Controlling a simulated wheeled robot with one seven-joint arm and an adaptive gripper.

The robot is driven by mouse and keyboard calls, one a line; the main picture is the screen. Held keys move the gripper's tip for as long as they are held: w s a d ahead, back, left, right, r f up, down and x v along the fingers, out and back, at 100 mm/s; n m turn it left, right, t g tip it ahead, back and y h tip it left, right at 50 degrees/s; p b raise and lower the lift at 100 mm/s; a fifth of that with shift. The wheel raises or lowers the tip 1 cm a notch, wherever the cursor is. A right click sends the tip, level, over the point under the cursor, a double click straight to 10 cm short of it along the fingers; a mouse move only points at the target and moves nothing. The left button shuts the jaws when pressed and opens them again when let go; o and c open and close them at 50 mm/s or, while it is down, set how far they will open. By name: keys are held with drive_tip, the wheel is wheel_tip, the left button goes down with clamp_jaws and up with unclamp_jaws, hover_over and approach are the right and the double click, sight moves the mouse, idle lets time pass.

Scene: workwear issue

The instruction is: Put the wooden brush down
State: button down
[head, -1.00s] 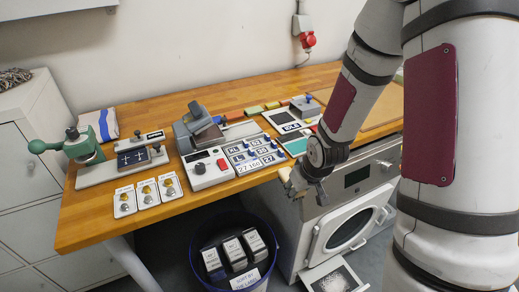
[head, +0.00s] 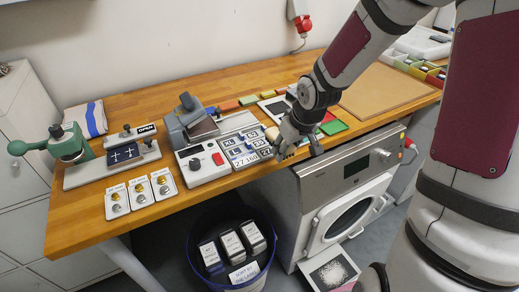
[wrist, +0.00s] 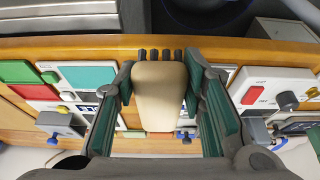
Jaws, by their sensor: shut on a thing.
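The wooden brush (wrist: 160,98) is held between the two fingers of my gripper (wrist: 159,75) in the wrist view. Its pale wooden body is in the middle and its dark bristle tufts show at the top end. In the head view my gripper (head: 293,141) is over the front part of the wooden table (head: 131,222), right of the size-label panel. The brush is mostly hidden there by the fingers. I cannot tell whether the brush touches the table.
A bin (head: 208,277) and a front-loading machine (head: 350,172) stand below. A bare brown board (head: 388,98) lies further right.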

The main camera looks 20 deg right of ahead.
drive_tip(key=w+a, duration=0.1)
drive_tip(key=w, duration=0.1)
drive_tip(key=w+a+b, duration=0.1)
drive_tip(key=w+a, duration=0.1)
drive_tip(key=w+a+f, duration=0.1)
drive_tip(key=w+a, duration=0.1)
drive_tip(key=shift+w+a, duration=0.1)
drive_tip(key=shift+w, duration=0.3)
drive_tip(key=shift+f+b, duration=0.35)
drive_tip(key=shift+f, duration=1.3)
drive_tip(key=shift+f, duration=0.15)
drive_tip(key=c, duration=1)
unclamp_jaws()
drive_tip(key=shift+c, duration=0.2)
